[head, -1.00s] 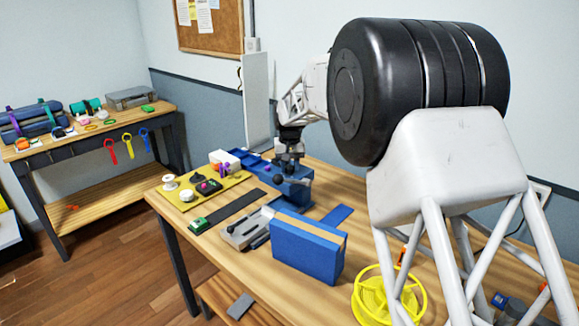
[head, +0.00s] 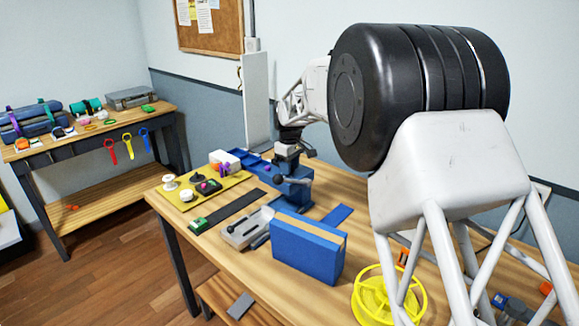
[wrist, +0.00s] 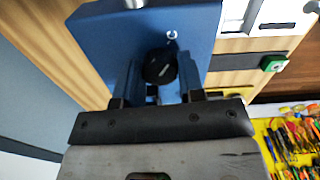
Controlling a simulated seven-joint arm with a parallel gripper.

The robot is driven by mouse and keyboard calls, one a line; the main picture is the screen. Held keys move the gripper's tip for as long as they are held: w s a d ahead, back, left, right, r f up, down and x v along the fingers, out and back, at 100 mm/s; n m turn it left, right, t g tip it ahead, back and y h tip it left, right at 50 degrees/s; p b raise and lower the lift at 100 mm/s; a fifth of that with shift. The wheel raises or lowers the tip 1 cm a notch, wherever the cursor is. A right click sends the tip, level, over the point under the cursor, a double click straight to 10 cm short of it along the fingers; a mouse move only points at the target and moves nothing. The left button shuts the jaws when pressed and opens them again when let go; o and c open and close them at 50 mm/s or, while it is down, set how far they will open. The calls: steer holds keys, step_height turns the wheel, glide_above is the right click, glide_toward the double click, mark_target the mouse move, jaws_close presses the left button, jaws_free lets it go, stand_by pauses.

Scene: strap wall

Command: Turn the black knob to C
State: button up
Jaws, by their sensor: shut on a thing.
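The black knob (wrist: 160,66) is round and sits on the face of a blue block (wrist: 92,38) in the wrist view. A small white mark, like a letter C, shows on the block just beyond the knob. A pale line shows on the knob's near part, but its exact pointing is hard to tell. My gripper (wrist: 160,82) has one finger on each side of the knob and is shut on it.
A yellow board (head: 183,198) with several small parts lies left of the block. A dark strap (head: 228,211), a grey tray (head: 245,232) and a blue box (head: 305,250) are in front. A yellow spool (head: 372,300) stands near the front edge.

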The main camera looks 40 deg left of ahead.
steer(key=shift+n, duration=0.3)
steer(key=o, duration=0.9)
steer(key=shift+o, duration=0.2)
steer(key=shift+r, duration=0.15)
steer(key=shift+r, duration=3.75)
